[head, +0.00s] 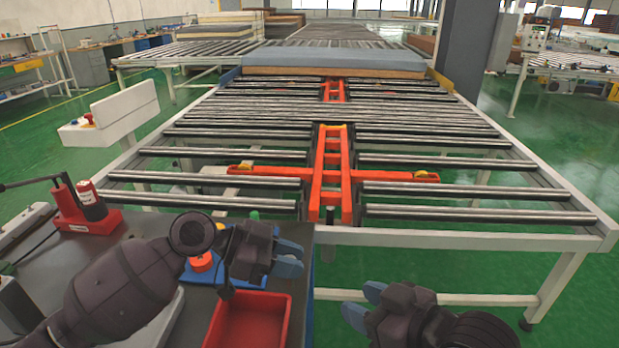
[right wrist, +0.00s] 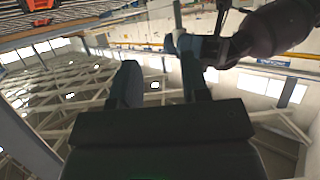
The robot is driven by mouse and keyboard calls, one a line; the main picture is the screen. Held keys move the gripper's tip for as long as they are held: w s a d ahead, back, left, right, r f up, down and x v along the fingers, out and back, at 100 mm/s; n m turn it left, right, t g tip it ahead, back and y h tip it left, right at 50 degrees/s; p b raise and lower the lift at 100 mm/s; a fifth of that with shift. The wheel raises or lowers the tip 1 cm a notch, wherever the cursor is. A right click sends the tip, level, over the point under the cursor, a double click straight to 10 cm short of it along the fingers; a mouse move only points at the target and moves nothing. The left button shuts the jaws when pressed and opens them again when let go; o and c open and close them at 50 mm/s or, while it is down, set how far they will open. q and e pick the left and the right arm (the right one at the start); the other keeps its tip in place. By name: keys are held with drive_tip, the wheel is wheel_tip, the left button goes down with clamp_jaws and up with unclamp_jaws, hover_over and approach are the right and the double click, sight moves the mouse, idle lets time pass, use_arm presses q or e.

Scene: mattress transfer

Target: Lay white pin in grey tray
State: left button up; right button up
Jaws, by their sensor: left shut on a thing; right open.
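My left gripper (head: 289,259) is over the dark worktop near its right edge, above and behind the red tray. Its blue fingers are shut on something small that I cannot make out. I see no white pin lying anywhere. A light grey edge (head: 168,322) shows beside my left forearm and may be the grey tray; the arm hides most of it. My right gripper (head: 364,305) is open and empty, off the worktop's right side. In the right wrist view, its two fingers (right wrist: 157,75) stand apart, with my left arm behind them.
A red tray (head: 248,328) lies at the worktop's front right, with a blue item (head: 228,276) behind it. An orange piece (head: 201,262) is beside my left wrist. A red stand with a red bottle (head: 92,206) is at left. The roller conveyor (head: 450,238) lies beyond.

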drive_tip(key=shift+r, duration=0.1)
